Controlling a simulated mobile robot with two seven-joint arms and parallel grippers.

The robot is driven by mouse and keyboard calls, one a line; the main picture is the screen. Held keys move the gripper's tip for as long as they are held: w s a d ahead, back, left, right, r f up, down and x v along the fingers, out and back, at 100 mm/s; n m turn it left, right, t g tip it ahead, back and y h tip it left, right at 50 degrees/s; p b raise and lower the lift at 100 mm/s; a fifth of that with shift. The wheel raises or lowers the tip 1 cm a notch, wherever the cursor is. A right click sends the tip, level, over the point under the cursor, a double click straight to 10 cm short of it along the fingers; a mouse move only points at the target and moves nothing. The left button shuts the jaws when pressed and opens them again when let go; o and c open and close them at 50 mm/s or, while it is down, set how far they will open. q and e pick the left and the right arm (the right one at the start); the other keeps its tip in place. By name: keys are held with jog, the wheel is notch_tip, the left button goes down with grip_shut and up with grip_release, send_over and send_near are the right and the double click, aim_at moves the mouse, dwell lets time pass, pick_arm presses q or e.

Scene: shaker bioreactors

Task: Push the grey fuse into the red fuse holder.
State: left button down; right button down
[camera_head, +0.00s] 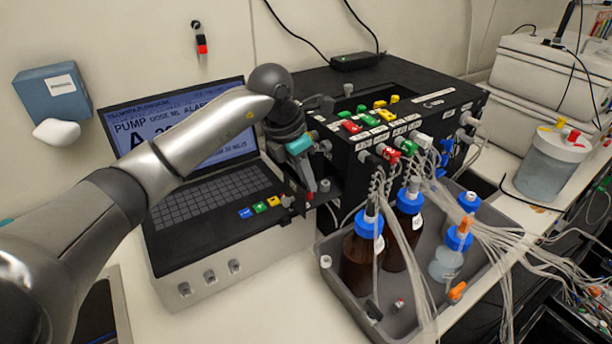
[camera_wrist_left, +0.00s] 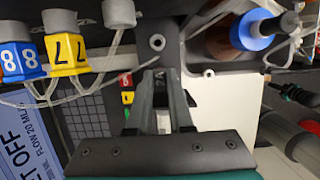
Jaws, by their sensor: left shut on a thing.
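My left gripper (camera_head: 309,188) reaches in from the left, pointing down between the laptop and the black pump box. Its long grey fingers (camera_wrist_left: 160,85) are shut on a small grey piece, which I take for the grey fuse (camera_wrist_left: 158,74); the fingers hide most of it. Small red parts show at the fingertips in the head view, too small to tell apart. I cannot pick out the red fuse holder with certainty. My right gripper is in neither view.
The laptop (camera_head: 190,205) is left of the gripper and the pump box (camera_head: 345,165) is right of it. A grey tray (camera_head: 345,300) holds brown bottles (camera_head: 362,262) with blue caps and many tubes. Blue (camera_wrist_left: 20,58) and yellow (camera_wrist_left: 64,50) numbered blocks are left in the wrist view.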

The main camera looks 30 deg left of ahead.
pick_arm(q)
jog(key=c, duration=0.7)
grip_release()
jog(key=shift+c, duration=0.2)
jog(key=shift+r, duration=0.1)
jog(key=v, duration=1.5)
jog(key=shift+b, duration=0.35)
jog(key=shift+s, duration=0.15)
